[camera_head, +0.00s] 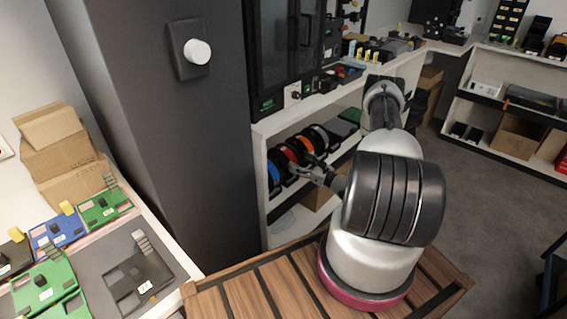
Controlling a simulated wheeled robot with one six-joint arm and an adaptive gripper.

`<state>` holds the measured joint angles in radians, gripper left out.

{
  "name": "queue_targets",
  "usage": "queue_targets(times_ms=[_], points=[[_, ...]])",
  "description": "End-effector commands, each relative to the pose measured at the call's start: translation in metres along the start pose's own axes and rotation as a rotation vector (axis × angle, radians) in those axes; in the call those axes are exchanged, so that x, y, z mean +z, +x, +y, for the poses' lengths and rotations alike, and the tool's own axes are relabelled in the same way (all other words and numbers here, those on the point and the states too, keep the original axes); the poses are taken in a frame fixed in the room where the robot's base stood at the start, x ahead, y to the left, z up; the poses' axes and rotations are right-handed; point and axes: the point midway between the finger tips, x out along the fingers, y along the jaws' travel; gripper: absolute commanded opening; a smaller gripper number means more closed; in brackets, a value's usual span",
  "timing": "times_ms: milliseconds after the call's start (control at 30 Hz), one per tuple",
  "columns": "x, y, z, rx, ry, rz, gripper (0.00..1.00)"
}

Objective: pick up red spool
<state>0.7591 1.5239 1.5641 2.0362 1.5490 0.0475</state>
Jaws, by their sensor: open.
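Several spools stand upright side by side in a row on the white shelf unit. Near the left end of the row is a red spool (290,155), with a blue spool (273,172) to its left. An orange-looking spool sits just to its right, and the two colours are hard to separate at this size. My gripper (303,170) is open at the shelf's front, close to the red spool and overlapping the lower part of the row in view. I cannot tell whether its fingers touch a spool. My arm hides part of the shelf to the right.
The shelf unit's top (345,90) carries small devices and tools above the spools. A dark column (165,110) stands to the left. A bench at lower left holds green and blue circuit boards (103,207). The grey floor (490,200) at right is open.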

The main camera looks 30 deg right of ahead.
Motion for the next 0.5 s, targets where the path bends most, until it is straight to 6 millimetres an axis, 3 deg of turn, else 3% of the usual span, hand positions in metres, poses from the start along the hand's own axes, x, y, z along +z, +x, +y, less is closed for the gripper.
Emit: queue_targets(times_ms=[333,500], points=[[0.005,0.046,0.002,0.005,-0.001,0.001,0.74],[0.005,0.053,0.001,0.001,0.001,0.002,0.74]])
